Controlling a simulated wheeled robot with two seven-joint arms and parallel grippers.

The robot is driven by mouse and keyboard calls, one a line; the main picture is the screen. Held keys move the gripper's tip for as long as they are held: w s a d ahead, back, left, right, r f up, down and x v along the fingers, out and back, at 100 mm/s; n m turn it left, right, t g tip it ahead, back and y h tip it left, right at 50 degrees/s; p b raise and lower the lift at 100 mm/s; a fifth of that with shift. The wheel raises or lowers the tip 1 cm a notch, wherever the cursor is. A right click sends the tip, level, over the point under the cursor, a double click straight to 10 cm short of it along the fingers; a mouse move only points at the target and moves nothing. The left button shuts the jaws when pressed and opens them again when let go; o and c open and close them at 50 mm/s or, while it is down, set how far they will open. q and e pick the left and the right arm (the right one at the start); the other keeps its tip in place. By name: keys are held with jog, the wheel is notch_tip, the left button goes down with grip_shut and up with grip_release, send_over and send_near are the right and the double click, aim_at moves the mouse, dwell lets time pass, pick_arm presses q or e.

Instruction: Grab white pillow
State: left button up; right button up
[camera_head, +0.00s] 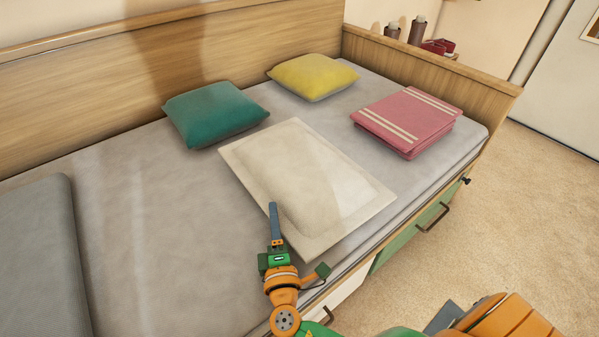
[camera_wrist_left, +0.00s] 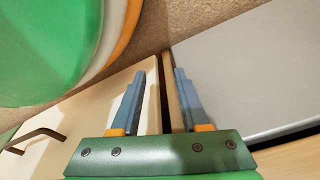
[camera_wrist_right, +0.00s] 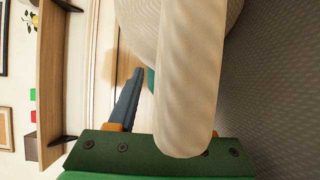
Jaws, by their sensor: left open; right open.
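The white pillow (camera_head: 305,185) is cream-coloured and lies flat on the bed, its near left edge beside my right gripper (camera_head: 274,207). That gripper is open, with one finger showing over the pillow's edge. In the right wrist view the pillow (camera_wrist_right: 188,80) fills the middle, its rounded edge reaching between the fingers. One finger shows left of it and the other is hidden behind it. My left gripper (camera_wrist_left: 160,73) is open and empty in the left wrist view, facing the drawer fronts and the bed side. It does not clearly show in the head view.
A green pillow (camera_head: 215,113) and a yellow pillow (camera_head: 312,77) lie behind the white one. Folded pink cloth (camera_head: 408,120) lies to its right. A grey cushion (camera_head: 42,262) is at the far left. The wooden headboard (camera_head: 130,80) bounds the back. Grey mattress (camera_head: 145,205) is bare on the left.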

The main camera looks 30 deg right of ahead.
grip_shut()
dwell(1.3)
